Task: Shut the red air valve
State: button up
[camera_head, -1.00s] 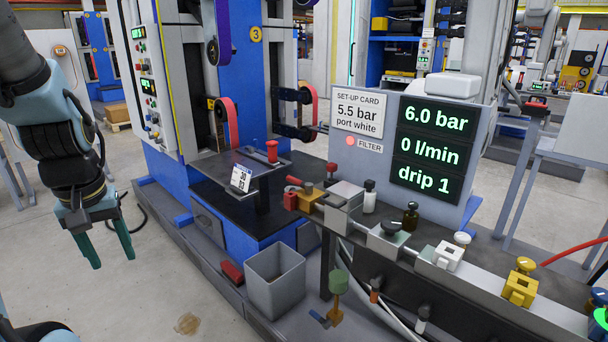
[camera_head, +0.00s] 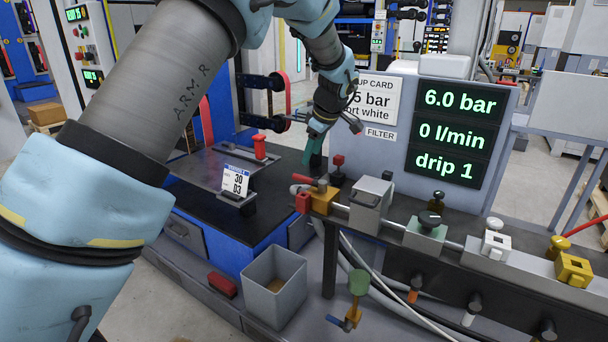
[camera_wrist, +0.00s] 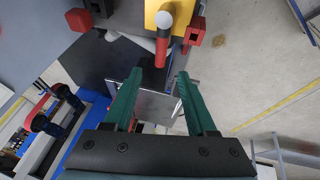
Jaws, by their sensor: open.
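The red air valve has a short red lever (camera_head: 303,180) on a brass-yellow body (camera_head: 323,201) at the left end of the air line. In the head view the lever points left. In the wrist view the red lever (camera_wrist: 161,51) extends from the yellow body (camera_wrist: 168,10) toward my gripper (camera_wrist: 160,78). My gripper is open, its two teal fingers either side of the lever's line, the lever end near the gap between the tips. In the head view my gripper (camera_head: 314,148) is above and behind the valve, with fingers partly overlapping. I cannot tell whether they touch the lever.
A red block (camera_head: 303,203) sits beside the valve body, and a red-topped post (camera_head: 338,163) stands behind. A grey regulator block (camera_head: 371,200) is to the right. The display (camera_head: 452,133) reads 6.0 bar, 0 l/min, drip 1. A grey bin (camera_head: 273,288) stands below.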

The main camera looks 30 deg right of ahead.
aim_at(304, 177)
jog(key=p+x, duration=0.2)
jog(key=x, duration=0.7)
jog(key=shift+w+a+f, duration=0.1)
jog(key=shift+w+f, duration=0.1)
jog(key=shift+f, duration=0.1)
grip_shut()
dwell(1.0)
